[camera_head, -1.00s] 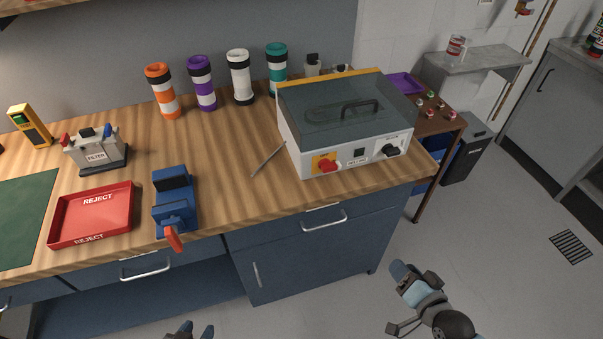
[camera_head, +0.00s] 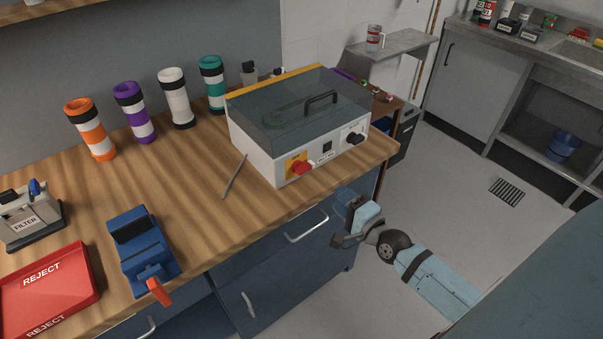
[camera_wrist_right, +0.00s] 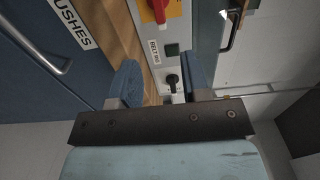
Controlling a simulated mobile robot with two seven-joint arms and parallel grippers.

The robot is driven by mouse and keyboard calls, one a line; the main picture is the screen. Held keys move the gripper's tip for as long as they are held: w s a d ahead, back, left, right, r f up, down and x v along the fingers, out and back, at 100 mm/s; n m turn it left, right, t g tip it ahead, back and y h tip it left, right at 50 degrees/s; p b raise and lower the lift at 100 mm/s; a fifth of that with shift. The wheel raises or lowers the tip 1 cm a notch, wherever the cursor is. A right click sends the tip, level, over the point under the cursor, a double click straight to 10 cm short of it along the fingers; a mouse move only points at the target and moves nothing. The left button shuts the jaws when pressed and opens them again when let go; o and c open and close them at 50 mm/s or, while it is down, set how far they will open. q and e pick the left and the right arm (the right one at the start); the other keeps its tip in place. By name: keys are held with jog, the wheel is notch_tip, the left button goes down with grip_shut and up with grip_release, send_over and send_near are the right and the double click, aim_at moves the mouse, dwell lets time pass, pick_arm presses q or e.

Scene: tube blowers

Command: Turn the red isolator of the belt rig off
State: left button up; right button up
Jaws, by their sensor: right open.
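The belt rig (camera_head: 245,150) is a white box with a dark see-through lid and black handle, standing on the wooden bench. Its red isolator (camera_head: 302,167) is a red knob on a yellow plate at the left of the front panel. It also shows at the top of the right wrist view (camera_wrist_right: 158,8). My right gripper (camera_head: 343,202) is below and to the right of the isolator, in front of the bench edge, apart from the rig. In the right wrist view its fingers (camera_wrist_right: 158,82) are spread and empty, facing the front panel. My left gripper is out of view.
A dark button (camera_head: 327,147) and a black knob (camera_head: 355,138) sit right of the isolator. A thin grey rod (camera_head: 234,177) lies left of the rig. A blue vise (camera_head: 140,250) and red reject tray (camera_head: 50,290) are further left. A drawer handle (camera_head: 307,226) juts out below.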

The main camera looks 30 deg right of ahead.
aim_at(308, 170)
jog(key=w, duration=0.8)
jog(key=w+a+p, duration=0.1)
jog(key=w, duration=0.3)
jog(key=shift+w, duration=0.35)
jog(key=shift+c, duration=0.4)
grip_shut()
